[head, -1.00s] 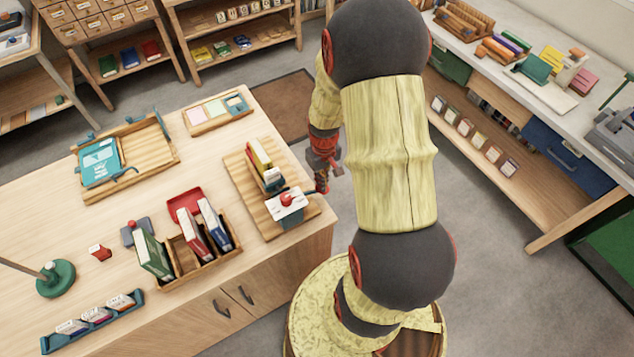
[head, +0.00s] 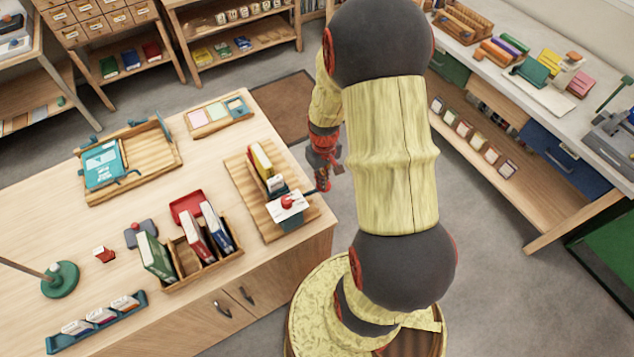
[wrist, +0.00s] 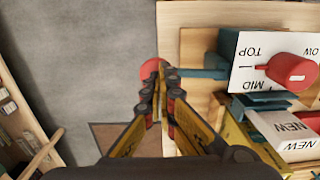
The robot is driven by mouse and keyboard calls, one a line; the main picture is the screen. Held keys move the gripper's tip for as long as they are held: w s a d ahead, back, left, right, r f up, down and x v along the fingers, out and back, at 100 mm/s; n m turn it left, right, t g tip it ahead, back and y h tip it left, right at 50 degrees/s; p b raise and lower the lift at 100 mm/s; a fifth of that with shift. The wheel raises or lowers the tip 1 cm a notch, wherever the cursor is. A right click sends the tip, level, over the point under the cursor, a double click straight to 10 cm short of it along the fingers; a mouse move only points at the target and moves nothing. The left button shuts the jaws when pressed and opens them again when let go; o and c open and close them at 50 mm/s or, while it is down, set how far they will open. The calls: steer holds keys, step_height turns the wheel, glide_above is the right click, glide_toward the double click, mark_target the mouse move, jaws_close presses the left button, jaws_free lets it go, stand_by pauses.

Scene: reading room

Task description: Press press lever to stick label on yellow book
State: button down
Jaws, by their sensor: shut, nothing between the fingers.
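The yellow book (head: 261,159) stands in the labelling press on a wooden board (head: 246,208); it also shows in the wrist view (wrist: 238,143), partly behind my finger. The press has a white card (wrist: 248,62) marked TOP, MID and LOW with a red pointer knob (wrist: 292,70). The teal press lever (wrist: 190,73) sticks out to the left and ends in a red ball (wrist: 152,67). My gripper (wrist: 159,86) is shut and empty, its tips overlapping the ball in the wrist view; I cannot tell whether they touch. White NEW labels (wrist: 290,124) show beside the book.
A wooden book rack (head: 200,261) with several books stands left of the press. A tray with a teal book (head: 104,165) and a label tray (head: 217,112) lie farther back. Grey floor (wrist: 75,60) is open beyond the table edge. A side counter (head: 560,107) runs along the right.

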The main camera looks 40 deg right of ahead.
steer(key=shift+r+p, duration=2.2)
steer(key=shift+r, duration=1.05)
steer(key=s+a+r+n+t+b, duration=0.1)
steer(key=s+a+r+t+b, duration=0.1)
steer(key=a+r, duration=0.9)
steer(key=s+a+r+n+t+b, duration=0.1)
steer(key=s+a+r+t+b, duration=0.2)
steer(key=a+r, duration=0.8)
steer(key=s+b, duration=0.2)
steer(key=b, duration=0.1)
steer(key=shift+s+a+r+n+t, duration=0.25)
steer(key=shift+a+r+n+t, duration=0.05)
steer(key=shift+a+r, duration=0.1)
steer(key=shift+d, duration=0.1)
